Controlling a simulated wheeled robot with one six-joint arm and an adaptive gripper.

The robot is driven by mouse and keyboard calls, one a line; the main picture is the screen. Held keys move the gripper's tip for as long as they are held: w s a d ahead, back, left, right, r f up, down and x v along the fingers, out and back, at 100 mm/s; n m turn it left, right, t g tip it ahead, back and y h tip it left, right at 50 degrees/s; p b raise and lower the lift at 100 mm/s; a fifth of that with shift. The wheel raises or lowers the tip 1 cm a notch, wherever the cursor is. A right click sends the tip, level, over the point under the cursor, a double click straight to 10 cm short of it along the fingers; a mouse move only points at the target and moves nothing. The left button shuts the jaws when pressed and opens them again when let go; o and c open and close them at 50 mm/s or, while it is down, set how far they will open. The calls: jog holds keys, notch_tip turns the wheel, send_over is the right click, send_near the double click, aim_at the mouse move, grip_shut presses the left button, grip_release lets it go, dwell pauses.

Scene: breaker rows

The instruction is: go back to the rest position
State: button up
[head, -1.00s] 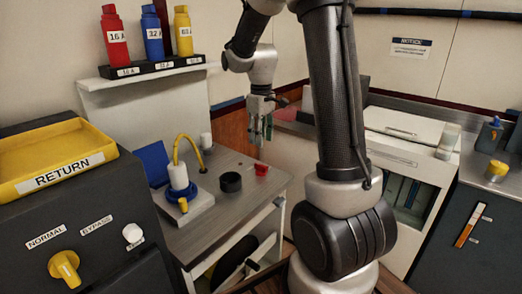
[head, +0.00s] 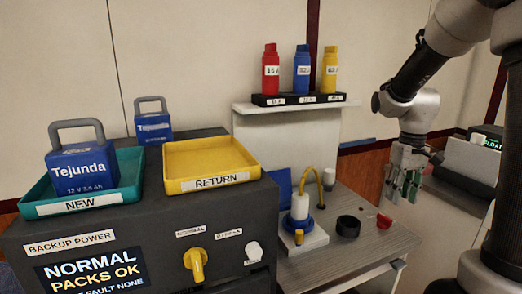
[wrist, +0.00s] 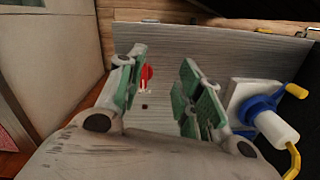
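My gripper (head: 405,188) hangs at the right in the head view, above and to the right of the grey bench (head: 340,262). In the wrist view its two green-padded fingers (wrist: 158,98) stand apart with nothing between them. Below them lies the bench top with a small red piece (wrist: 147,75), which also shows in the head view (head: 384,221). The white and blue device with a yellow hose (head: 301,215) stands on the bench, to the right of the fingers in the wrist view (wrist: 272,122). My gripper touches none of these.
A dark cabinet holds a yellow RETURN tray (head: 235,182) and a teal NEW tray (head: 100,205) with a blue Tejunda pack (head: 84,168). Red, blue and yellow bottles stand on a shelf (head: 283,109). A black ring (head: 348,226) lies on the bench.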

jog(key=s+a+r+t, duration=0.2)
jog(key=s+r, duration=0.3)
jog(key=s, duration=0.4)
jog(key=s+a+r+m+t, duration=0.1)
jog(key=s+a+r+t, duration=0.1)
jog(key=s+r, duration=0.3)
jog(key=s+t, duration=0.1)
jog(key=s, duration=0.3)
jog(key=shift+o, duration=0.3)
jog(key=shift+s+a, duration=0.1)
jog(key=shift+a, duration=0.05)
